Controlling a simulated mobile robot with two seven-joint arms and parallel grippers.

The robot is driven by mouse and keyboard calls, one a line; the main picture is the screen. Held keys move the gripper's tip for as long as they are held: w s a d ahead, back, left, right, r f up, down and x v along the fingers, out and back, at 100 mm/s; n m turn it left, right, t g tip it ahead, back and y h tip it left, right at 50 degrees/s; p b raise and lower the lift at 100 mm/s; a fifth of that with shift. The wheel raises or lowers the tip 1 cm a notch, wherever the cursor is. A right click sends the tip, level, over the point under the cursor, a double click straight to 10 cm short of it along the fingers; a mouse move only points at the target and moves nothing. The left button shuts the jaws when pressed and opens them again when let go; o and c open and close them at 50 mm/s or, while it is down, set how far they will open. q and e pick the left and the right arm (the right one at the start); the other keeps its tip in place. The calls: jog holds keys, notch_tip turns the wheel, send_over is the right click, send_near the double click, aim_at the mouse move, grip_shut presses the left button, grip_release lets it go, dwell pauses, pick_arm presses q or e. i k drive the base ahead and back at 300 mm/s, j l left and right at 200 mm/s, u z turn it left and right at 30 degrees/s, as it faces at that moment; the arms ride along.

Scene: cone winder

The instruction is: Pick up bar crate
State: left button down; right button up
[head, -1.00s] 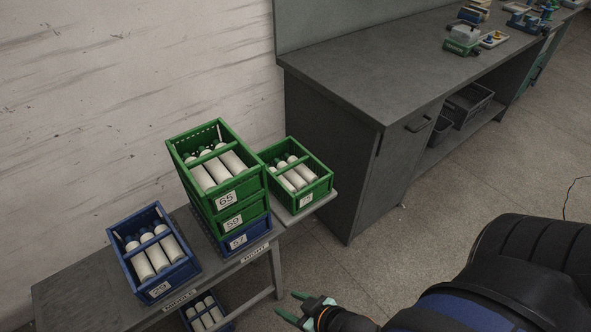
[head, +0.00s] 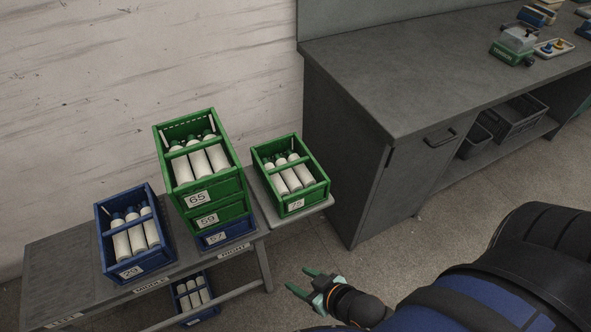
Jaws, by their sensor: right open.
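Several crates with a bar across the top hold white cylinders; I cannot tell which one the task means. A green crate marked 65 (head: 197,200) tops a stack, above a green crate marked 59 (head: 221,218) and a blue crate marked 57 (head: 228,236). A blue crate marked 29 (head: 133,271) stands to the left on the same table. A green crate marked 75 (head: 297,208) sits on a ledge to the right. My right gripper (head: 304,280) is open and empty, in front of the table and apart from all crates. My left gripper is out of view.
The grey table (head: 60,262) carries labels along its front edge, one reading RIGHT. Another blue crate (head: 203,313) sits low beneath it. A grey workbench (head: 400,85) with a drawer cabinet stands at right. Floor between is clear.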

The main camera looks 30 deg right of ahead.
aim_at(291, 182)
jog(key=k+l+u, duration=0.2)
jog(key=l, duration=0.7)
jog(key=i+l+u, duration=0.1)
jog(key=i+l, duration=0.25)
jog(key=l, duration=0.3)
jog(key=i, duration=0.15)
jog(key=u, duration=0.05)
